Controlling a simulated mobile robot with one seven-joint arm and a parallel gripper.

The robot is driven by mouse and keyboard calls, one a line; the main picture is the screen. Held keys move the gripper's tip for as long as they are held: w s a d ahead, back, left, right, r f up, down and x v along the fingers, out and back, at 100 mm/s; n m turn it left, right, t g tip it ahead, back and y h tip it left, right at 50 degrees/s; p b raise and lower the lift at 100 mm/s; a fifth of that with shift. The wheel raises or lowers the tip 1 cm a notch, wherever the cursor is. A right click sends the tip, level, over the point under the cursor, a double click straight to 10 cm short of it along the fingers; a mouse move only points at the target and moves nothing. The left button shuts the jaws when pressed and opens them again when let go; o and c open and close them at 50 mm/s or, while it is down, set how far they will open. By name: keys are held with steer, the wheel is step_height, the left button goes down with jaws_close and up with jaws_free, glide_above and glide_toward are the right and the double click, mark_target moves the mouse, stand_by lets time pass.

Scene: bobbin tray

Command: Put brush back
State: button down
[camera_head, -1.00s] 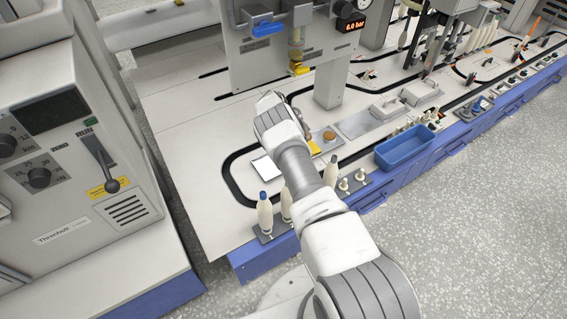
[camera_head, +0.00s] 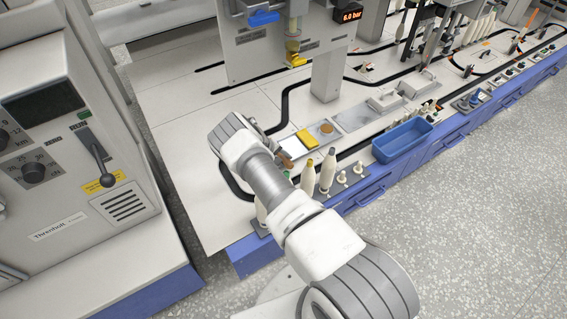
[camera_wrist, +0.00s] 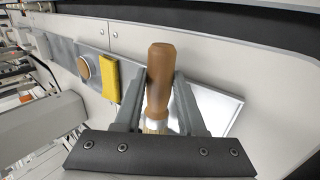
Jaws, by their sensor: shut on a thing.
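In the head view a small brown part of the brush (camera_head: 285,160) shows beside my wrist, and my arm hides the fingers.
Several cream bobbins (camera_head: 328,170) stand along the front edge, close to my arm. A blue bin (camera_head: 403,141) is farther right. The bench's left part is clear.

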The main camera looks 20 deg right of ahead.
steer(key=shift+f, duration=0.65)
steer(key=shift+f+b, duration=0.35)
steer(key=shift+b, duration=0.1)
steer(key=c, duration=0.5)
jaws_free()
